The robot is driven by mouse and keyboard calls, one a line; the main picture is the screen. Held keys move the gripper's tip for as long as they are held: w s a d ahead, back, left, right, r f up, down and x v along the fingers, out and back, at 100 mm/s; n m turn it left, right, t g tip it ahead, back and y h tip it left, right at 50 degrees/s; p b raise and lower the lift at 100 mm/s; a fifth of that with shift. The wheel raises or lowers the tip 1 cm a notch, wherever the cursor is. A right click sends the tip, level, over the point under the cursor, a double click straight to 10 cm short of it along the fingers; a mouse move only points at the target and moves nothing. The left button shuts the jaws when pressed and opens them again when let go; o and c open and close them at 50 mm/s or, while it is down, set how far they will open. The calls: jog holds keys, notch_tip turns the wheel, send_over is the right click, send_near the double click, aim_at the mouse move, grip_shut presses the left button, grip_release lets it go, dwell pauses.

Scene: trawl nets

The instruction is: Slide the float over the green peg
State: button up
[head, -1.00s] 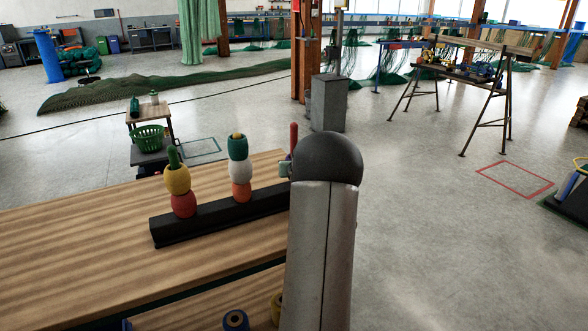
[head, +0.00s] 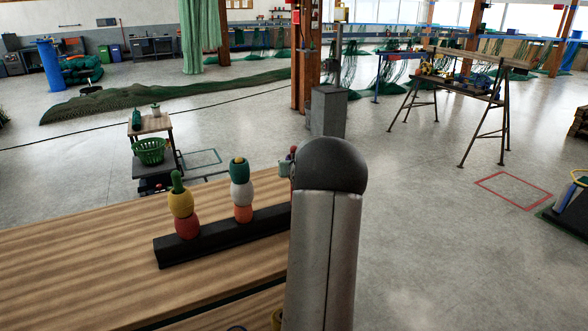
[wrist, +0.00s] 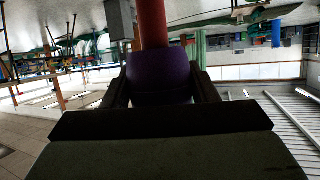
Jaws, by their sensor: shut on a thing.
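The green peg (head: 177,180) stands upright at the left end of a black base, with a yellow float (head: 181,204) above a red float (head: 187,226) around it. Its green top sticks out above the yellow float. My gripper (wrist: 160,68) is shut on a purple float (wrist: 158,80), which sits between its two dark fingers in the wrist view. In the head view my arm hides most of the gripper and float, at the right end of the black base (head: 215,238), to the right of the green peg.
A yellow-topped peg (head: 238,160) mid-base carries green (head: 239,170), white (head: 242,194) and orange (head: 243,214) floats, between my arm and the green peg. The wooden table (head: 90,255) is clear left of the base. Beyond it stands a green basket (head: 150,151).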

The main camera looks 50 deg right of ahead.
jog(key=shift+r+p, duration=4.25)
jog(key=shift+r, duration=1.75)
